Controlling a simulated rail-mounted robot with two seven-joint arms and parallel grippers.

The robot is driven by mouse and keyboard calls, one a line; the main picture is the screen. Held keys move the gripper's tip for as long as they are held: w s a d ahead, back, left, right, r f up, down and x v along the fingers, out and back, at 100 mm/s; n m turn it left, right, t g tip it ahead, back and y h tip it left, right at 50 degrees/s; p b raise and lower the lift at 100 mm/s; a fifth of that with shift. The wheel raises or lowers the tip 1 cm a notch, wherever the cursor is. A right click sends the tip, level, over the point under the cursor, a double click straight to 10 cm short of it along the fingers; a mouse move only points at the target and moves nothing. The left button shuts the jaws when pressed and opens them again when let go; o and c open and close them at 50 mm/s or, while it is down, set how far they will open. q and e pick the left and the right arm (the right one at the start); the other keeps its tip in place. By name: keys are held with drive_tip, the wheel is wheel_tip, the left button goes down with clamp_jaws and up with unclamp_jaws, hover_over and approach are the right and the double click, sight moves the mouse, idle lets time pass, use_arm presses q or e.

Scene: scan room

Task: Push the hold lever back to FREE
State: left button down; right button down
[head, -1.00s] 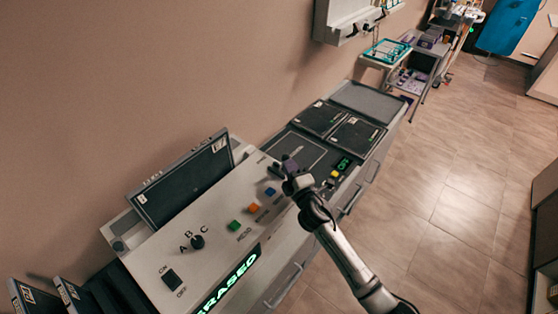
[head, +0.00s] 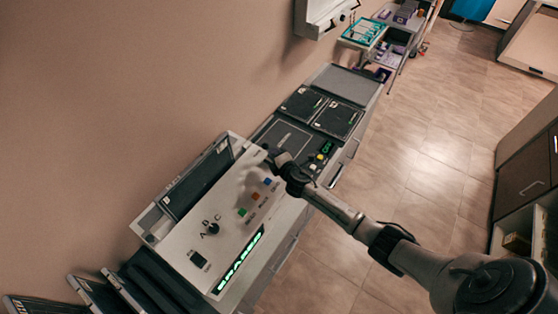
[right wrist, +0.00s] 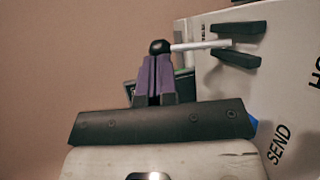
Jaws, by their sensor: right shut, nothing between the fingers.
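The hold lever shows in the right wrist view as a pale rod (right wrist: 205,45) with a round black knob (right wrist: 158,46). The rod lies sideways from between two dark rails (right wrist: 238,58) on the light panel, its knob pointing left. My right gripper (right wrist: 157,62) has purple fingers, shut and empty. Their tips are right at the knob; I cannot tell whether they touch it. In the head view my right gripper (head: 274,156) is at the far end of the console panel (head: 180,240), and it hides the lever. Only part of the HOLD lettering shows. My left gripper is not in view.
The panel carries blue, orange and green buttons (head: 242,212), an A-B-C knob (head: 213,228) and a black rocker switch (head: 199,260). A dark upright plate (head: 195,180) stands behind it. Dark square pads (head: 338,119) lie beyond. The floor (head: 430,130) on the right is clear.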

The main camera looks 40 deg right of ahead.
drive_tip(key=s+a+r+p, duration=0.3)
drive_tip(key=s+r, duration=0.3)
drive_tip(key=s, duration=0.5)
drive_tip(key=shift+s+a+r, duration=0.3)
drive_tip(key=shift+s+r, duration=0.05)
drive_tip(key=shift+r, duration=0.05)
idle(0.3)
drive_tip(key=s+a+r+m+g+y+p, duration=0.1)
drive_tip(key=s+a+r+m+g+p, duration=0.1)
drive_tip(key=s, duration=0.7)
drive_tip(key=s+a+r+m+g+y+p, duration=0.1)
drive_tip(key=s+a+r+m+g+p, duration=0.2)
drive_tip(key=s+m, duration=0.5)
drive_tip(key=s+a+r+m+g+y+p, duration=0.1)
drive_tip(key=s+a+r+m+g+p, duration=0.2)
drive_tip(key=s+a+g, duration=0.3)
drive_tip(key=s+a+m+p, duration=0.1)
drive_tip(key=s+a, duration=0.1)
drive_tip(key=s, duration=0.3)
drive_tip(key=shift+s+m+y, duration=0.25)
drive_tip(key=shift+m+y, duration=0.05)
drive_tip(key=shift+m, duration=0.1)
